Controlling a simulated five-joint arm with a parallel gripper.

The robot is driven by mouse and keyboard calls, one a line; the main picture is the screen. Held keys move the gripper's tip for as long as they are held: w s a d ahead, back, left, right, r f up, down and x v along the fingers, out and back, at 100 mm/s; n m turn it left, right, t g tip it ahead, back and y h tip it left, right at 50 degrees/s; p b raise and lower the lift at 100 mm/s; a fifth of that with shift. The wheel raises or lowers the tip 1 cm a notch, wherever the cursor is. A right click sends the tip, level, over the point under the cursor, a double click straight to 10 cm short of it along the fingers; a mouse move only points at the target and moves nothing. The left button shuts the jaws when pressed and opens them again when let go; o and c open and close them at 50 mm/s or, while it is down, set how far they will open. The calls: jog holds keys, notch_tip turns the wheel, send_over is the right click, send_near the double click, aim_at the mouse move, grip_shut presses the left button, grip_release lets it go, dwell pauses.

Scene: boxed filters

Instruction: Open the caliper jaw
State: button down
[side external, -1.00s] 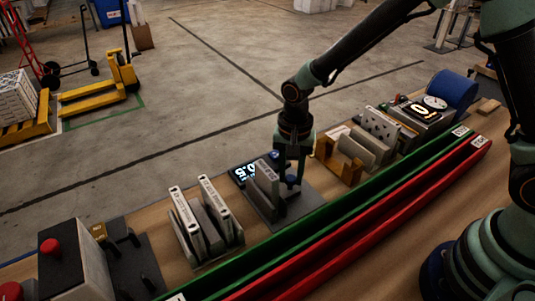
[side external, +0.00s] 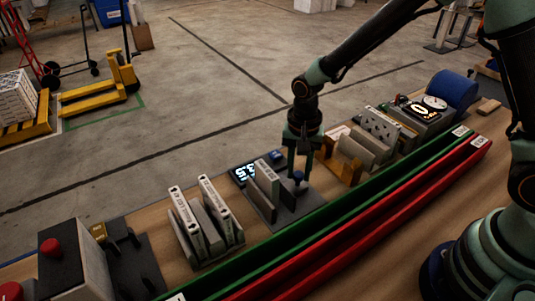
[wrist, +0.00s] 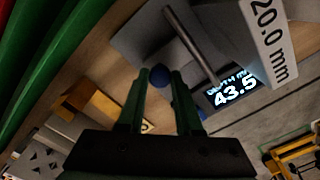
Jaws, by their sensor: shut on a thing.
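My gripper (side external: 300,179) points down at the caliper's right side. It is shut on the blue knob (side external: 298,176), which shows between the two green fingers in the wrist view (wrist: 159,76). A thin metal rod (wrist: 190,42) runs near the knob. The block's label reads 20.0 mm in the wrist view (wrist: 271,38). My fingers partly hide the jaw.
A yellow-brown holder (side external: 345,163) with grey plates stands close on the right. Green (side external: 350,205) and red (side external: 370,219) rails run along the front. A box with a red button (side external: 72,262) stands at far left.

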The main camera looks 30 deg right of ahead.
aim_at(301, 172)
jog(key=shift+d+r, duration=0.1)
jog(key=shift+d, duration=0.35)
jog(key=c, duration=0.6)
grip_release()
jog(key=shift+a+r, duration=0.1)
jog(key=shift+r, duration=0.35)
notch_tip(301, 172, up, 11)
jog(key=shift+r, duration=0.1)
